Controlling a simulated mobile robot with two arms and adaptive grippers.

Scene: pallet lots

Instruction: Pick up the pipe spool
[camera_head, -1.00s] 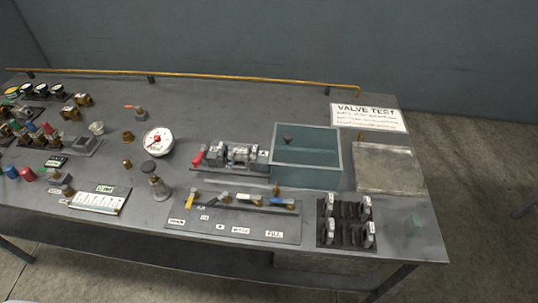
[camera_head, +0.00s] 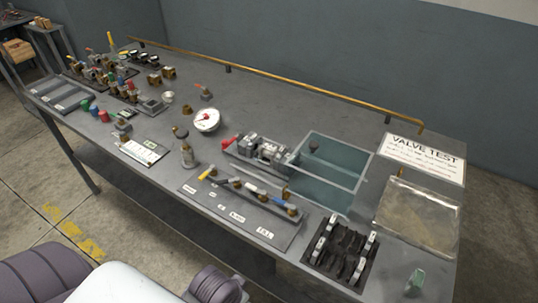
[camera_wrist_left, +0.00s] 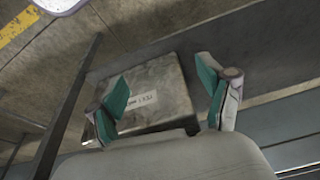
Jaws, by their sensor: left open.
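I cannot pick out a pipe spool for certain in either view. In the head view, a grey metal vise-like fixture (camera_head: 262,150) with a red handle stands mid-bench, and a row of pipe fittings with coloured levers (camera_head: 255,192) sits on a labelled plate in front of it. My left gripper (camera_wrist_left: 165,97) is open and empty in the left wrist view, its green-padded fingers wide apart. Beyond the fingers is a grey box (camera_wrist_left: 155,85) with a white label. The left gripper does not show in the head view. My right gripper is in neither view.
The grey bench (camera_head: 305,100) carries a glass-sided tank (camera_head: 330,165), a dial gauge (camera_head: 207,120), a black rack (camera_head: 340,250), a VALVE TEST sign (camera_head: 422,158) and a clear bag (camera_head: 420,210). A yellow rail (camera_head: 270,80) runs along its back edge. Open floor lies left.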

